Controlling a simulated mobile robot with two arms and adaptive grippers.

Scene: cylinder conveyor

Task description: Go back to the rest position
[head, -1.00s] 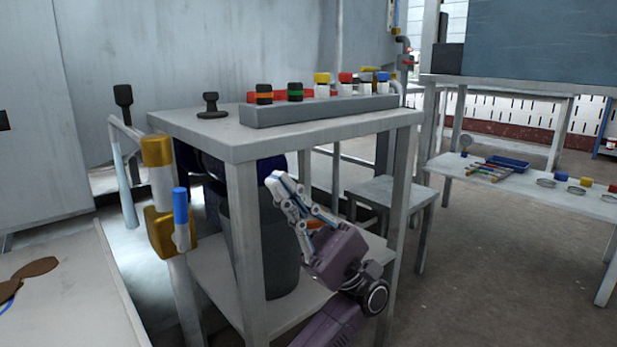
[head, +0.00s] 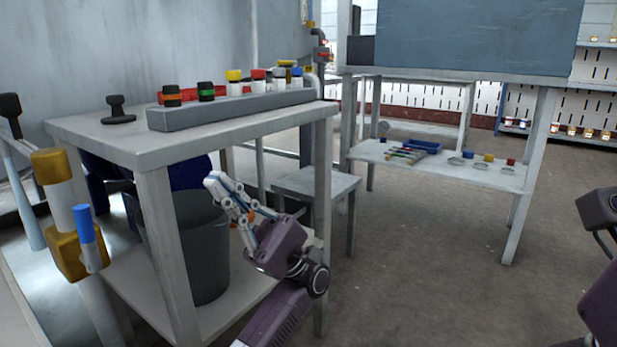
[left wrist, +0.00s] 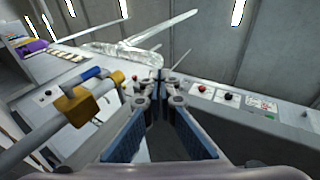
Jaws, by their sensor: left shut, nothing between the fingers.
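My left gripper (head: 216,186) is in front of the grey table, below its top and near a dark bin. Its fingers are closed together with nothing between them, pointing up and to the left. In the left wrist view the closed fingers (left wrist: 158,82) meet near the middle, with blue pads on the inner sides. Part of my right arm shows at the right edge of the head view, but its fingers do not.
The grey table (head: 75,128) carries a rack (head: 240,109) of colored-capped cylinders. A dark bin (head: 203,262) stands on its lower shelf. A gold and blue post fitting (head: 62,235) is at left. A low shelf (head: 510,176) is at right. The floor (head: 420,290) between is clear.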

